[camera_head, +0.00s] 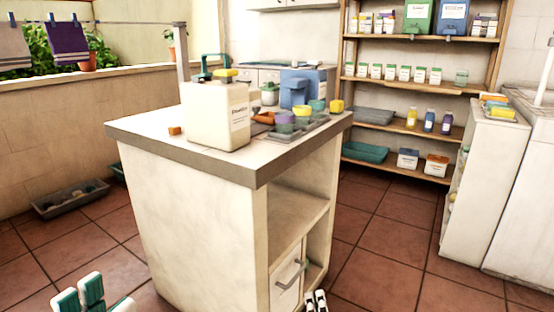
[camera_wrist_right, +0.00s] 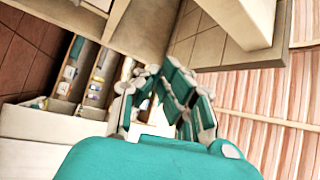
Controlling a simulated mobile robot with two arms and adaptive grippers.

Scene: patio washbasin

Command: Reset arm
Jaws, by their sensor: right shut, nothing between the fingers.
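My left gripper (camera_head: 92,294) shows at the bottom left of the head view, low over the tiled floor and apart from the island. Only part of its fingers with teal pads is in frame, so its opening is unclear. My right gripper (camera_head: 316,302) shows only as light and dark finger parts at the bottom edge, by the island's lower front. In the right wrist view, the right gripper (camera_wrist_right: 162,74) has its teal-padded fingers brought together at the tips, with nothing held between them.
The island (camera_head: 200,220) stands in front of me, carrying a white jug (camera_head: 217,116) and several small pots. Its cabinet door handle (camera_head: 290,284) is close to my right gripper. Shelves (camera_head: 400,134) and a side cabinet (camera_head: 485,185) stand at right. A floor planter (camera_head: 70,198) lies at left.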

